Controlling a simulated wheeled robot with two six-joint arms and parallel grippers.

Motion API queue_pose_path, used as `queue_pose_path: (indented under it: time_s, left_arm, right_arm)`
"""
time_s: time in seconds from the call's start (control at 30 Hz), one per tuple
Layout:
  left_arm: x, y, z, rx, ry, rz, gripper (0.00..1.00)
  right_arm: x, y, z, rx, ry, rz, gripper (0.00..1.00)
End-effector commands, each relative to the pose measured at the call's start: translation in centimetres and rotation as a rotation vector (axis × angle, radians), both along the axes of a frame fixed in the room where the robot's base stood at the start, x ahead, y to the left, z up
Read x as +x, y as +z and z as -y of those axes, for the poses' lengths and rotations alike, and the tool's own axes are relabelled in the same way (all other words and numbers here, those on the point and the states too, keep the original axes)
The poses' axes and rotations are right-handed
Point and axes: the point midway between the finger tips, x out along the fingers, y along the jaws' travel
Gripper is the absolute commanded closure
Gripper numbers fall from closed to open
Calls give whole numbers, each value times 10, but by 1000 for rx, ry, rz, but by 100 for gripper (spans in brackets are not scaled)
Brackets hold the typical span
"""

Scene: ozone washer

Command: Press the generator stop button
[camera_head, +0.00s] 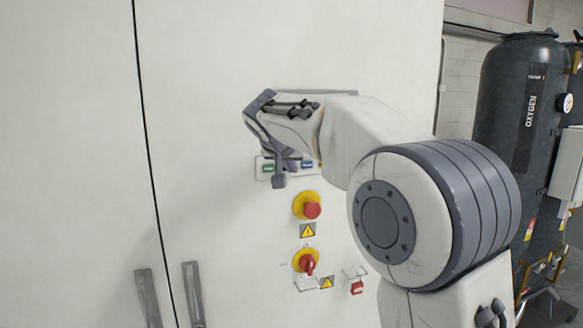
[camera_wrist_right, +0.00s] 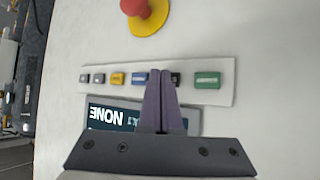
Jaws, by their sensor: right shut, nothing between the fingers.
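The button panel (camera_wrist_right: 217,94) is a white strip on the cabinet front, with a row of small coloured buttons. The right wrist view shows a green button (camera_wrist_right: 207,80), a dark button (camera_wrist_right: 176,79) partly hidden by my fingers, a blue button (camera_wrist_right: 139,79) and a yellow one (camera_wrist_right: 116,79). The labels are too small to read, so I cannot tell which is the generator stop. My right gripper (camera_wrist_right: 160,72) is shut and empty, its tips over the row between the blue and dark buttons. I cannot tell whether they touch. In the head view, the right gripper (camera_head: 279,181) covers the panel's middle.
A red mushroom button (camera_head: 312,210) on a yellow disc and a red rotary switch (camera_head: 307,263) sit below the panel. A display (camera_wrist_right: 110,116) lies beside the button row. Cabinet door handles (camera_head: 193,292) are at lower left. A dark oxygen tank (camera_head: 520,100) stands at right.

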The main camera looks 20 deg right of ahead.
Motion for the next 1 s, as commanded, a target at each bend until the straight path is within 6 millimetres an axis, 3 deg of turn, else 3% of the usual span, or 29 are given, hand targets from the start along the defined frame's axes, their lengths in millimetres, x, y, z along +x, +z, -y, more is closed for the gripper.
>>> queue_pose_path:
  time_s: [0.67,1.0]
  left_arm:
    - [0,2,0,0,0,0,50]
    - [0,-12,0,0,0,0,50]
  right_arm:
    - [5,0,0,0,0,0,100]
    - [-8,-2,0,0,0,2,100]
